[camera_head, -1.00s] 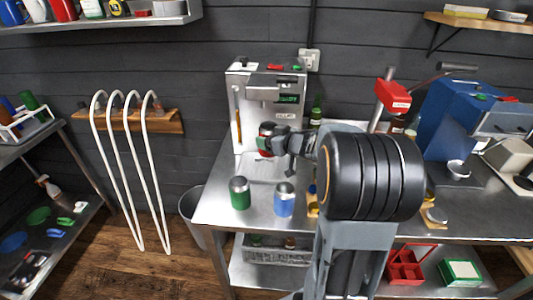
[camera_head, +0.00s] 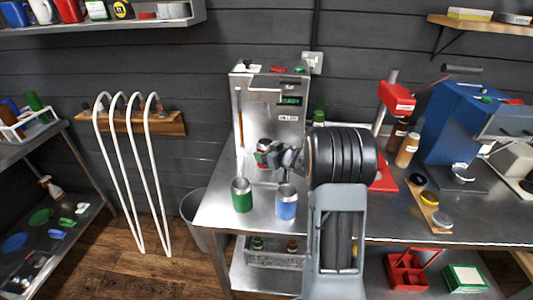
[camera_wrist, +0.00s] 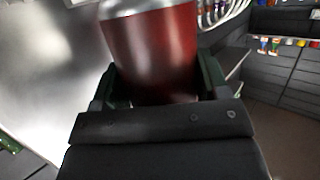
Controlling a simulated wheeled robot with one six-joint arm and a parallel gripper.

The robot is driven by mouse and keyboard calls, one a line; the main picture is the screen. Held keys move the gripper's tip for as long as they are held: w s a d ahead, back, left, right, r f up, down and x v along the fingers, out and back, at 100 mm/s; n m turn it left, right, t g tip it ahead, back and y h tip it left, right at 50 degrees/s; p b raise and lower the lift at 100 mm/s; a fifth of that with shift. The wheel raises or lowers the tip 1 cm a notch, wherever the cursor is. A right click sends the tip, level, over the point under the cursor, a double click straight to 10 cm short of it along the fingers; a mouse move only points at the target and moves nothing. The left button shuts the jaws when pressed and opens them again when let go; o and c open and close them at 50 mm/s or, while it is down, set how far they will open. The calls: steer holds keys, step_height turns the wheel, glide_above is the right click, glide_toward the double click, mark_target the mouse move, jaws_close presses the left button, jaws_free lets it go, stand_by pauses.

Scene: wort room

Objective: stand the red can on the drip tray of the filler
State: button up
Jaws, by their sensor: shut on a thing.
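The red can (camera_wrist: 158,50) with a silver top is between my gripper's fingers in the wrist view, and my gripper (camera_wrist: 160,88) is shut on it. In the head view the can (camera_head: 264,145) shows only in part behind my gripper (camera_head: 268,156), in front of the lower part of the silver filler (camera_head: 271,108). The filler has a lit green display. My gripper and the can hide much of the filler's base and drip tray. I cannot tell whether the can touches the tray.
A green can (camera_head: 242,196) and a blue can (camera_head: 286,203) stand close together on the steel table (camera_head: 222,212), in front of the filler. A red press (camera_head: 395,98) and a blue machine (camera_head: 450,135) stand to the right. A grey bin (camera_head: 194,208) is left of the table.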

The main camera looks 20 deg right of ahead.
steer(key=shift+f, duration=0.1)
steer(key=shift+s+f+b, duration=0.25)
steer(key=shift+f+b, duration=0.1)
steer(key=shift+f, duration=0.25)
steer(key=o, duration=0.9)
steer(key=shift+a+f, duration=0.1)
steer(key=shift+f, duration=0.05)
steer(key=shift+r, duration=0.35)
steer(key=v, duration=0.8)
steer(key=r+v, duration=0.1)
steer(key=v, duration=0.3)
steer(key=shift+w+p, duration=0.2)
steer(key=shift+p, duration=0.15)
